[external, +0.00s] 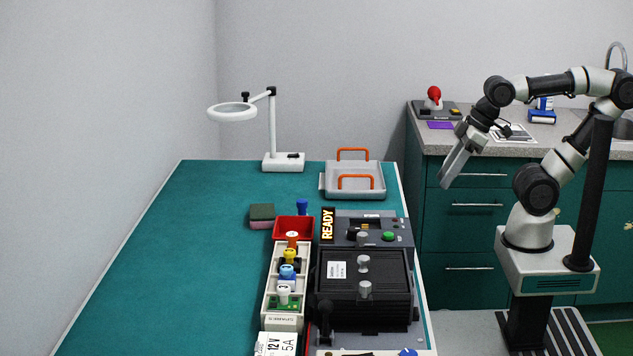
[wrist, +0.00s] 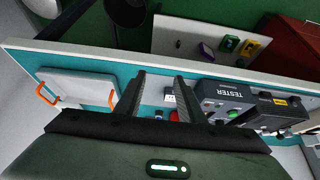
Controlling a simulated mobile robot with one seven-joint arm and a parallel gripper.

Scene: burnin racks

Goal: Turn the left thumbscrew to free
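A black ribbed box (external: 335,300) sits on the near right of the teal table. Two silver knobs that look like thumbscrews, a rear one (external: 363,263) and a front one (external: 365,289), stand upright on its top. I cannot tell which is the left one or how far either is turned. My gripper (external: 447,180) hangs in the air right of the table's edge, well away from the knobs. In the wrist view its fingers (wrist: 160,82) are apart with nothing between them. The knobs cannot be made out there.
The tester (external: 401,228) with a green button stands behind the box; it also shows in the wrist view (wrist: 228,98). Left of it are a READY sign (external: 328,225), red bin (external: 293,221) and white rack (external: 270,301). A grey tray (external: 353,192) and lamp (external: 273,135) stand behind.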

